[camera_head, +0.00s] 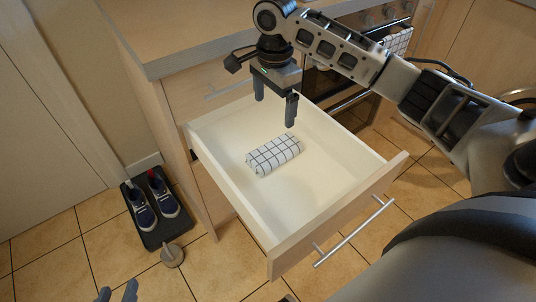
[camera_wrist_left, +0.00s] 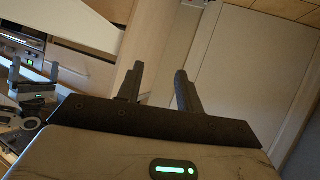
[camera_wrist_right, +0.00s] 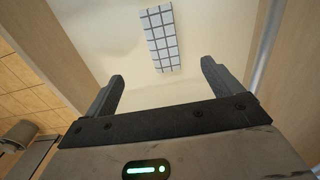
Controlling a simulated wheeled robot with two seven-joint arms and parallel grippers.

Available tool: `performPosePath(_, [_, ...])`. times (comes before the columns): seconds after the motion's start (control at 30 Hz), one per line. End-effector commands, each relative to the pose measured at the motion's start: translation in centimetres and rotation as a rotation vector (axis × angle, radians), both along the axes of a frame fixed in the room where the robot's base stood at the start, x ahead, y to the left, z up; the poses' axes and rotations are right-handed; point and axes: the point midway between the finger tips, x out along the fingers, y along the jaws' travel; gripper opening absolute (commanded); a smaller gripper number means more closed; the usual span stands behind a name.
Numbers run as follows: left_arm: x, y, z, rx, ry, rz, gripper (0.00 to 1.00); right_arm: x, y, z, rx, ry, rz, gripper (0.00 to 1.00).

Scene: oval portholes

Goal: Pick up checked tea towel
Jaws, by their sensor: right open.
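The checked tea towel (camera_head: 274,154), white with dark grid lines, lies folded into a thick bundle on the floor of the open drawer (camera_head: 318,208). In the right wrist view the towel (camera_wrist_right: 160,38) appears beyond the fingertips, between their lines. My right gripper (camera_head: 275,110) is open and empty, pointing down above the back part of the drawer, apart from the towel. My left gripper (camera_head: 118,292) shows only its fingertips at the bottom left, away from the drawer. In the left wrist view its fingers (camera_wrist_left: 158,85) are apart with nothing between them.
The drawer front with its bar handle (camera_head: 350,233) and the side walls surround the towel. The worktop (camera_head: 170,35) overhangs behind. An oven (camera_head: 345,85) stands at the back right. Shoes (camera_head: 150,200) on a dark mat and a doorstop-like object (camera_head: 172,256) are on the tiles left.

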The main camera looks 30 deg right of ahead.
Motion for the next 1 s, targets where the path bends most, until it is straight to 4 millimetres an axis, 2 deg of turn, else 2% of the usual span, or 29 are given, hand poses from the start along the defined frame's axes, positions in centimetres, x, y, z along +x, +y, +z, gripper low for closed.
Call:
performPosePath(0.03, [0.0,0.0,-0.6,-0.003,-0.004,-0.001,0.36,0.0,0.0,-1.0,0.0,0.0,-0.001,0.91])
performPosePath(0.17, [0.0,-0.1,-0.9,-0.005,-0.004,-0.002,0.36,-0.1,0.0,-2.4,-0.001,0.003,-0.001,0.91])
performPosePath(0.5, [0.1,-0.8,-3.7,-0.015,0.043,-0.022,0.36,-0.1,-0.1,-9.4,-0.002,0.002,0.0,0.91])
performPosePath(0.6, [0.3,-1.1,-4.5,-0.016,0.057,-0.029,0.36,0.0,0.0,-10.7,-0.001,0.001,0.0,0.91])
performPosePath(0.83, [0.3,-1.2,-5.5,-0.015,0.076,-0.035,0.36,-0.1,-0.1,-12.3,-0.001,0.001,0.001,0.91])
performPosePath(1.0, [0.3,-1.5,-7.4,-0.018,0.102,-0.048,0.36,-0.1,-0.2,-15.0,-0.002,0.0,0.001,0.91])
